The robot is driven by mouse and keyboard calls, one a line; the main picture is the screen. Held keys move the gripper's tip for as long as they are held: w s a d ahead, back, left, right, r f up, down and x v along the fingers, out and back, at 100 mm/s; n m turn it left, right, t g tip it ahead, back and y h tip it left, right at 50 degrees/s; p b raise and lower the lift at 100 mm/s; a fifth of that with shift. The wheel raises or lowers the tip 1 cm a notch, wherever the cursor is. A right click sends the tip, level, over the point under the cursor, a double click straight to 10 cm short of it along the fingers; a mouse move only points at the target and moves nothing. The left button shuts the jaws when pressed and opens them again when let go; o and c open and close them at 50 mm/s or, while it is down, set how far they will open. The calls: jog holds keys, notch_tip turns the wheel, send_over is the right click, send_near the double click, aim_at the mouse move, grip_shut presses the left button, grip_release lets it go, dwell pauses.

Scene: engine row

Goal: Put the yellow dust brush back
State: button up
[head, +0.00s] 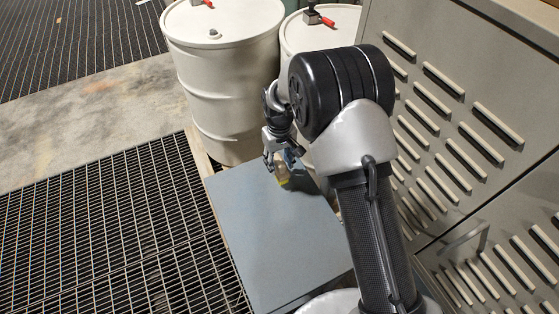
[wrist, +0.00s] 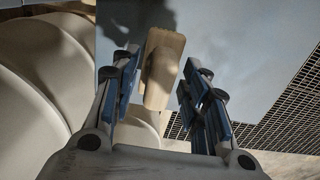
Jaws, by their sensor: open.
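The dust brush (head: 283,181) lies on the blue-grey top near its far edge, with a yellow patch showing beside my fingers. In the wrist view its pale tan body (wrist: 161,70) shows as a long block between the fingers. My gripper (head: 279,157) is open right at the brush. In the wrist view a blue-padded finger of my gripper (wrist: 158,82) stands on each side of it, with a gap visible on both sides. Part of the brush is hidden by my gripper in the head view.
The blue-grey tabletop (head: 262,235) is otherwise bare. White drums (head: 226,75) stand just beyond its far edge. A grey louvered cabinet (head: 450,110) rises close on the right. Dark floor grating (head: 110,225) lies to the left.

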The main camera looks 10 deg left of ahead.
jog(key=shift+r, duration=0.1)
notch_tip(320, 180, up, 12)
jog(key=p, duration=0.2)
jog(key=s+d+r+m+t, duration=0.1)
jog(key=s+d+r+m, duration=0.1)
jog(key=s+d+r, duration=0.4)
jog(key=s+d+r+m+t, duration=0.1)
jog(key=s+d+r, duration=0.1)
jog(key=d+r, duration=0.75)
jog(key=s+d+r+m+t, duration=0.1)
jog(key=s+d, duration=0.3)
jog(key=s, duration=0.5)
jog(key=s+d+r+m+t, duration=0.1)
jog(key=s+d+r+m, duration=0.2)
jog(key=s, duration=0.7)
jog(key=shift+s+d+t, duration=0.15)
jog(key=shift+d+t, duration=0.15)
jog(key=shift+d, duration=0.85)
